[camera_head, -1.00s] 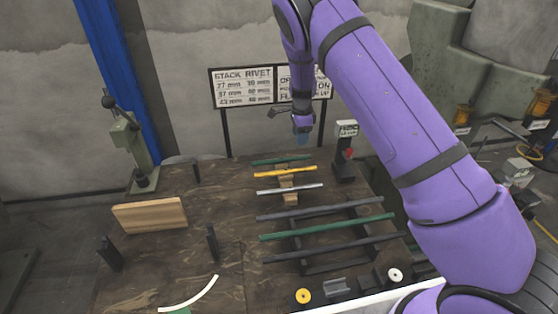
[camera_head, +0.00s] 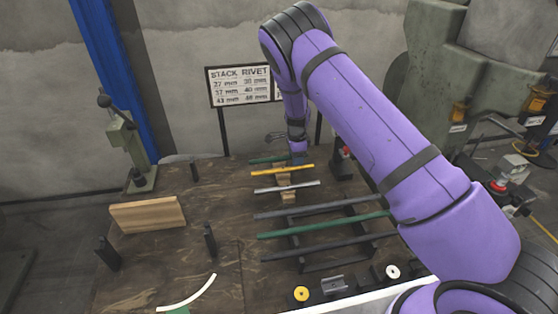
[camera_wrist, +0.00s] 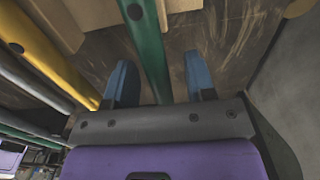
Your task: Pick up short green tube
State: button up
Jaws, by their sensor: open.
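The short green tube (camera_head: 268,159) lies at the back of a row of tubes on the wooden table, beyond the yellow tube (camera_head: 283,170). In the wrist view the green tube (camera_wrist: 148,50) runs between the two blue fingers of my gripper (camera_wrist: 160,85). The fingers are open, one on each side, with a gap to the tube on both sides. In the head view my gripper (camera_head: 298,158) is low at the right end of the short green tube and hides part of it. The yellow tube also shows left of the fingers in the wrist view (camera_wrist: 45,52).
A silver tube (camera_head: 287,187) lies in front of the yellow one. A longer green tube (camera_head: 322,225) sits between dark tubes on a rack nearer me. A sign (camera_head: 240,86) stands behind the table. A wooden block (camera_head: 147,214) and dark posts stand at the left.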

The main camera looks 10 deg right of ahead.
jog(key=shift+c, duration=0.5)
grip_shut()
jog(key=shift+r, duration=0.1)
